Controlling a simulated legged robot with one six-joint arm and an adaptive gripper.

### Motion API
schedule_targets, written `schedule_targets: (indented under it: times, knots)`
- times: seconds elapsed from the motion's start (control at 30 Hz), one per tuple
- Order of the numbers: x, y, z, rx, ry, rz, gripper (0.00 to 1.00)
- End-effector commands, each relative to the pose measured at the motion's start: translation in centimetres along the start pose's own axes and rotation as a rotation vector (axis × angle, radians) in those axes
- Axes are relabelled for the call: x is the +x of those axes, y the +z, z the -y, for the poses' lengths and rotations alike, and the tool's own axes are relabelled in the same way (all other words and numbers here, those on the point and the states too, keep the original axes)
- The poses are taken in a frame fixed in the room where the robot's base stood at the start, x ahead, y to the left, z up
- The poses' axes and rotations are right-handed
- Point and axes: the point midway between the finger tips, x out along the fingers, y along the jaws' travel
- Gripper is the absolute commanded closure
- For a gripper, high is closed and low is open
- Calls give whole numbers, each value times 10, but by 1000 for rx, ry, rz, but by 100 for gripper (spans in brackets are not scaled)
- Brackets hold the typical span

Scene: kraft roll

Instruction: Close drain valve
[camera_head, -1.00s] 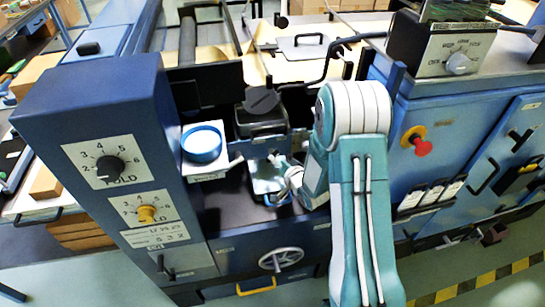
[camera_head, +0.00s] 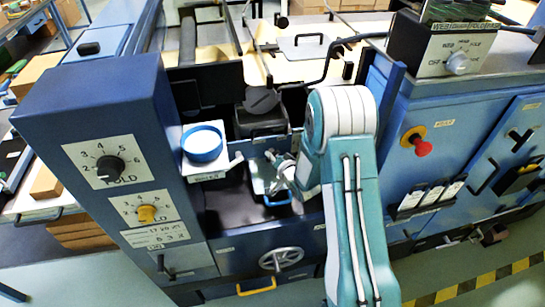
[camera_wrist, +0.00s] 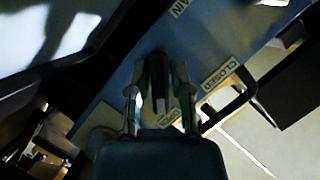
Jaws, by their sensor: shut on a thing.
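In the wrist view the drain valve's dark lever (camera_wrist: 158,75) stands between the two fingers of my gripper (camera_wrist: 159,100), which is shut on it. The lever runs roughly up and down in that picture. A CLOSED label (camera_wrist: 220,75) lies right of the lever, and an OPEN label (camera_wrist: 171,113) is partly hidden by my right finger. A label ending in "AIN" (camera_wrist: 180,7) sits at the top of the blue panel. In the head view my gripper (camera_head: 277,172) reaches into the machine's recess, and the lever cannot be made out there.
A control column with dials (camera_head: 108,169) stands left of the recess. A white block with a blue round top (camera_head: 203,145) is close left of my gripper. A handwheel (camera_head: 281,258) is below, and a red button (camera_head: 422,147) is on the right cabinet.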

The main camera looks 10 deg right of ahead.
Motion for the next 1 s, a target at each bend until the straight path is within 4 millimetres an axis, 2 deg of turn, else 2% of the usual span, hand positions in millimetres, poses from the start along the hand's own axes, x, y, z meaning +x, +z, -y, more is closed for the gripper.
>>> schedule_targets:
  times: [0.37,1.0]
  knots:
    - [0,0,-1,-133,59,0,100]
    - [-1,1,-1,-678,284,3,100]
